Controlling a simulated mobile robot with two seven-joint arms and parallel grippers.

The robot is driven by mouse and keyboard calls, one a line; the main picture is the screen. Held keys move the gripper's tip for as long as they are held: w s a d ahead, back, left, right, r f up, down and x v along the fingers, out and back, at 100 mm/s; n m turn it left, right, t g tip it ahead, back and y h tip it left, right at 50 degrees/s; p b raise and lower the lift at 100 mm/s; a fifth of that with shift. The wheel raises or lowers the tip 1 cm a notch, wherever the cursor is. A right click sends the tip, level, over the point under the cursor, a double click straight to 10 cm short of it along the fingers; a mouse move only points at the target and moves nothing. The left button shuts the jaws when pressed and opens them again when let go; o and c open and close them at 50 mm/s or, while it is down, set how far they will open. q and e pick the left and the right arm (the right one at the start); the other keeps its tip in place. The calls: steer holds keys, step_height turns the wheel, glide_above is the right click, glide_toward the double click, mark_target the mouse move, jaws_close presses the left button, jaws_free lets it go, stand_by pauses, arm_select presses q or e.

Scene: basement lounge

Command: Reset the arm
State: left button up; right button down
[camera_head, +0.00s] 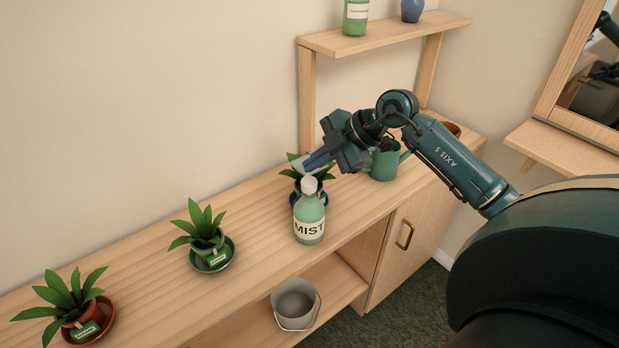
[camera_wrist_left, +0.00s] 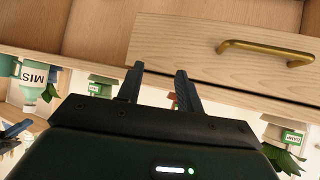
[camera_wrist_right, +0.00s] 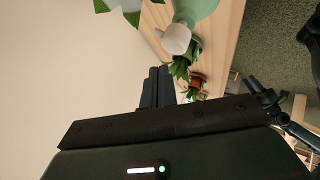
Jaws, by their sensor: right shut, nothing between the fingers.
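My right gripper (camera_head: 308,163) reaches in from the right in the head view, above the wooden counter. Its fingers are shut with nothing between them, just above and behind the white cap of the green MIST bottle (camera_head: 309,217). In the right wrist view the shut fingers (camera_wrist_right: 158,74) stand beside the potted plants, apart from the bottle (camera_wrist_right: 196,10). My left gripper (camera_wrist_left: 160,70) shows only in the left wrist view. Its two fingers are apart and empty, in front of a wooden panel with a brass handle (camera_wrist_left: 264,49).
The counter (camera_head: 150,258) bears potted plants (camera_head: 205,236) (camera_head: 75,306) and a green watering can (camera_head: 384,163). Another plant stands partly hidden behind the bottle. A raised shelf (camera_head: 385,36) rises behind my right arm. A grey bucket (camera_head: 295,304) stands on the lower shelf.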

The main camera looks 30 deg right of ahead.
steer(key=shift+a, duration=0.1)
stand_by(0.3)
steer(key=s+a+f+m+t+y, duration=0.1)
steer(key=s+a+t+y, duration=0.2)
steer(key=a, duration=0.4)
steer(key=s+a+f+m+t+y, duration=0.1)
steer(key=a+t+y, duration=0.2)
steer(key=a+y, duration=0.3)
steer(key=s+a+f+m+g+h, duration=0.1)
steer(key=s+f+m+h, duration=0.5)
steer(key=f, duration=0.5)
steer(key=s+a+f+m+g+h, duration=0.1)
steer(key=s+a+f+m+h, duration=0.1)
steer(key=s+f+m+h, duration=0.4)
step_height(320, 180, down, 5)
steer(key=s+m, duration=0.1)
steer(key=s, duration=0.2)
steer(key=shift+a, duration=0.3)
steer(key=shift+d+r+h, duration=0.1)
steer(key=shift+r+h, duration=0.05)
steer(key=shift+h, duration=0.15)
